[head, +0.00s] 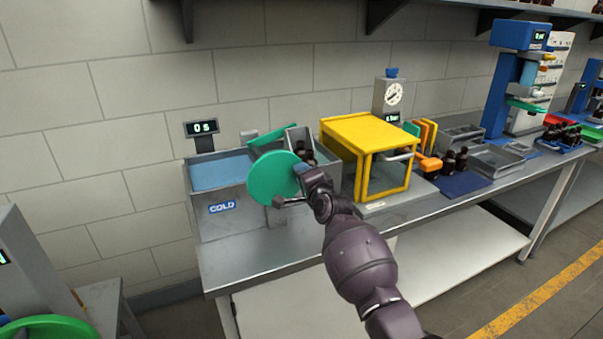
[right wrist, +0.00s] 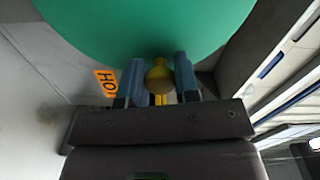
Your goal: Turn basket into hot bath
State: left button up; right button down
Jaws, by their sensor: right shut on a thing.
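A green disc-shaped wheel (head: 272,178) stands in front of the baths, and its edge fills the top of the right wrist view (right wrist: 150,22). My right gripper (head: 301,172) is at the wheel's right side. In the right wrist view its blue fingers (right wrist: 159,78) are closed on a yellow knob (right wrist: 159,76) by the wheel. A grey basket (head: 293,135) with dark amber bottles (head: 304,154) shows behind the wheel and looks tilted. The cold bath (head: 222,172) with blue water is on the left. An orange HOT label (right wrist: 105,82) shows in the right wrist view. My left gripper is not in view.
A display (head: 202,128) reads 0 s above the cold bath. A yellow box (head: 358,135) with a clear door stands close right of my gripper. Bottles and metal trays (head: 497,160) are farther right. The bench front edge is clear at left.

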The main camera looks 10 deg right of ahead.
jog(key=shift+d+f+m, duration=0.1)
jog(key=shift+f+m, duration=0.95)
jog(key=shift+m, duration=0.55)
jog(key=shift+f, duration=0.15)
jog(key=c, duration=0.9)
grip_release()
jog(key=shift+o, duration=0.3)
jog(key=v, duration=1)
jog(key=shift+s+p, duration=0.35)
jog(key=shift+s, duration=0.05)
jog(key=shift+d, duration=0.1)
